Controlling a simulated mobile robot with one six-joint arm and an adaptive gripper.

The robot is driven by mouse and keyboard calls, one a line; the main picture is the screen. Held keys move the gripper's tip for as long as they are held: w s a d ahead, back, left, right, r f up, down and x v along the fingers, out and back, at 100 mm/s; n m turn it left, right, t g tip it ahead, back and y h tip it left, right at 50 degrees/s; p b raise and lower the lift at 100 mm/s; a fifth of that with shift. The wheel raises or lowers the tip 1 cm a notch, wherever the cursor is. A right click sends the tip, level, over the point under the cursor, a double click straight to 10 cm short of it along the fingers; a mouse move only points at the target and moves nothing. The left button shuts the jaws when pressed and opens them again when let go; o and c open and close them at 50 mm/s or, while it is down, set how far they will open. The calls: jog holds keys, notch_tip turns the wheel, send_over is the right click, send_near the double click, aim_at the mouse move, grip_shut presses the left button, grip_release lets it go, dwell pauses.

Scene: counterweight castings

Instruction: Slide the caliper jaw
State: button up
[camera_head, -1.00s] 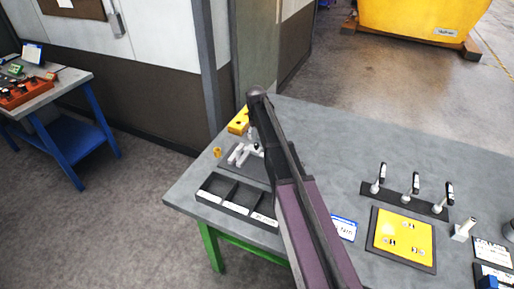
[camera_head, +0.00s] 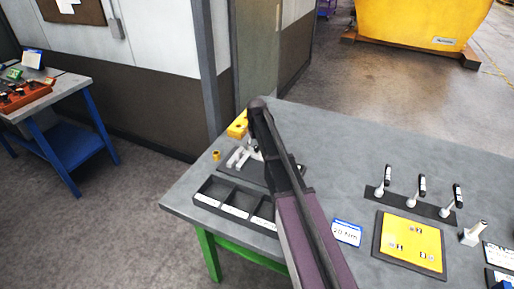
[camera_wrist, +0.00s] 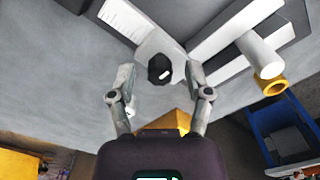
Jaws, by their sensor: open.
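The caliper (camera_head: 240,158) is a pale metal tool lying on a dark mat at the far left of the grey bench, partly hidden behind my arm. In the wrist view its pale beam and jaws (camera_wrist: 222,38) run to the upper right. A grey piece with a dark knob (camera_wrist: 160,69), seemingly the sliding jaw, lies between and beyond my fingertips. My gripper (camera_wrist: 159,88) is open with a finger on either side of the knob; I see no clear contact. A white cylinder (camera_wrist: 262,55) lies by the caliper's jaws, close to a brass ring (camera_wrist: 271,84).
A black compartment tray (camera_head: 236,204) is in front of the caliper. A yellow block (camera_head: 237,124) is behind it. To the right are a label card (camera_head: 346,232), a yellow board (camera_head: 411,242) and a rack of several upright tools (camera_head: 415,203).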

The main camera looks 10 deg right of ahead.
grip_shut()
jog(key=shift+s+d, duration=0.6)
jog(key=shift+d, duration=0.15)
jog(key=shift+s+d, duration=0.55)
jog(key=shift+d, duration=0.2)
grip_release()
jog(key=shift+w, duration=0.1)
